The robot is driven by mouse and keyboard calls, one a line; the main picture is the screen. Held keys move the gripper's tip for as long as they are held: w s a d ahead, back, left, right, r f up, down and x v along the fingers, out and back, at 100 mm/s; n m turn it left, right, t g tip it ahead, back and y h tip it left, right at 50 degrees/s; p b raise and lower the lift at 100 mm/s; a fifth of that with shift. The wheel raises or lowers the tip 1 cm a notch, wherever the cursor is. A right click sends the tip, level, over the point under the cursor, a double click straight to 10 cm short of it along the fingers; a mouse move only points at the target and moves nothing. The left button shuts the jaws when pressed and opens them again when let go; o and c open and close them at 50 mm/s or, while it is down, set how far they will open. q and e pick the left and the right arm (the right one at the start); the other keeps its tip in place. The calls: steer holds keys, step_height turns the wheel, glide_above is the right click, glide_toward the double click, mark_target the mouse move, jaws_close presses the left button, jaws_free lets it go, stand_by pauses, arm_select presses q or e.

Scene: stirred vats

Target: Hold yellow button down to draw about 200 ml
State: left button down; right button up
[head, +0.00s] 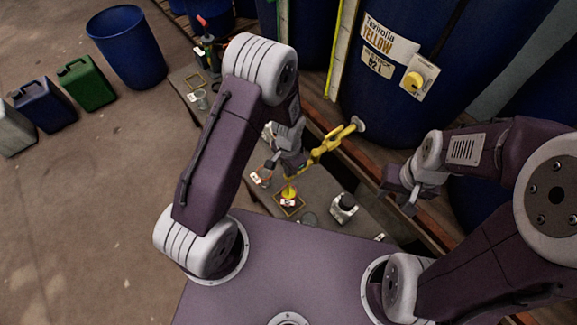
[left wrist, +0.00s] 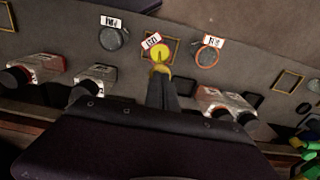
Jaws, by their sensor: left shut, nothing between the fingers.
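The blue vat (head: 425,35) has a "YELLOW" label and a panel with a round yellow knob (head: 414,82). A yellow pipe (head: 330,146) slopes from the vat over the bench. My left gripper (left wrist: 162,74) is shut and empty, its tips at a small yellow disc that looks like a button, mostly hidden. The fill level cannot be read. My right gripper (head: 398,200) is open and empty, right of the bench.
A grey cup (left wrist: 113,38) and a red-rimmed cup (left wrist: 208,55) flank the yellow vessel. A black-and-white bottle (head: 344,206) stands on the bench. A blue barrel (head: 127,47) and green jerrycan (head: 87,84) stand on the left floor.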

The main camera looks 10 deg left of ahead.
arm_select(q)
steer(key=shift+s+a+f, duration=0.1)
steer(key=shift+s+f, duration=0.2)
steer(key=shift+s, duration=0.1)
stand_by(0.5)
steer(key=r+p, duration=0.1)
steer(key=r, duration=0.1)
steer(key=r+p, duration=0.1)
steer(key=p, duration=0.1)
steer(key=w+r+p, duration=0.1)
steer(key=r, duration=0.1)
steer(key=shift+r, duration=0.3)
step_height(320, 180, up, 9)
steer(key=shift+s+p, duration=0.15)
steer(key=shift+p, duration=0.15)
stand_by(0.5)
